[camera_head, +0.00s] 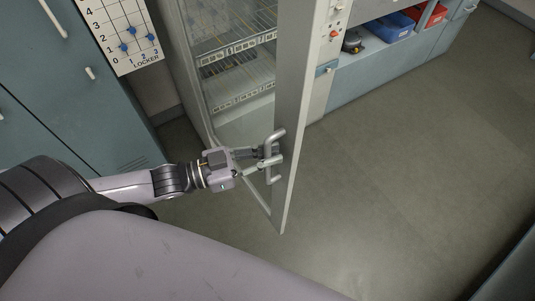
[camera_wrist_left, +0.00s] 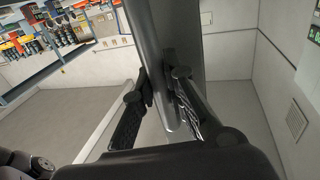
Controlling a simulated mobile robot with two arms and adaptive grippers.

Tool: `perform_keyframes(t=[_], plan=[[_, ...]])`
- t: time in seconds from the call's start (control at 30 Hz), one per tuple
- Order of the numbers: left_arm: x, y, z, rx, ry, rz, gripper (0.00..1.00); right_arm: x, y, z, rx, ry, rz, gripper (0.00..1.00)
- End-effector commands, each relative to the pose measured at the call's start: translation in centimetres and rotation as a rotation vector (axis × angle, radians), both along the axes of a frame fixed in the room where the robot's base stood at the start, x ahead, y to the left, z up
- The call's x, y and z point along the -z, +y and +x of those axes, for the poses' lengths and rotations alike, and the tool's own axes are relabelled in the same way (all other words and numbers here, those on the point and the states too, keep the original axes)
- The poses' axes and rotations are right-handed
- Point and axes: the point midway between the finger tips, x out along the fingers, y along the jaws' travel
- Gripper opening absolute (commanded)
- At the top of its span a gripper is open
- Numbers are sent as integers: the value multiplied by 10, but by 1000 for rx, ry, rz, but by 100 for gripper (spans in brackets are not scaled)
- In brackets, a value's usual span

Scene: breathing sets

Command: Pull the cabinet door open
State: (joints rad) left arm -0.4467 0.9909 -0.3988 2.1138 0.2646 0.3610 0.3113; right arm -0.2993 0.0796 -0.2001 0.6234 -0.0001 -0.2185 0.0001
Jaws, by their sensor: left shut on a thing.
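The cabinet door (camera_head: 293,110) is a tall pale panel in the head view, swung out from the cabinet (camera_head: 190,75), so the wire shelves inside show. A grey bar handle (camera_head: 275,138) sits on the door's lower part. My left gripper (camera_head: 264,159) reaches in from the left and is shut on the handle. In the left wrist view, the two dark fingers of my left gripper (camera_wrist_left: 162,92) stand on either side of a smooth grey upright piece; their exact contact is partly hidden. My right gripper is not in view.
Blue-grey lockers (camera_head: 60,100) with a numbered board (camera_head: 121,32) stand at the left. Right of the door is a counter with a blue bin (camera_head: 389,28) and a red bin (camera_head: 432,14). The floor (camera_head: 400,180) to the right of the door is clear.

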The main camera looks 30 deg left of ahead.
Motion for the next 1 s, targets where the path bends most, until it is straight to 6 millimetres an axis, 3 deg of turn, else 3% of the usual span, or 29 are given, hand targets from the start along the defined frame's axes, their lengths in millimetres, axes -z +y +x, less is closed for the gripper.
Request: perform_keyframes(t=[0.2, 0.23, 0.37, 0.83, 1.0], plan=[[-1, 0, 0, 0, -1, 1, 0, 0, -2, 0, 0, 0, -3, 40], [-1, 0, 1, 0, -1, 1, 12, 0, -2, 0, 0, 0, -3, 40], [-1, 0, 1, -1, -1, 1, 21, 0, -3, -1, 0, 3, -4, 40], [0, 1, 0, -1, 0, 1, 21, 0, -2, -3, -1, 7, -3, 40], [1, 11, -9, -1, 3, 4, 21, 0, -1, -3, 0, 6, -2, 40]])
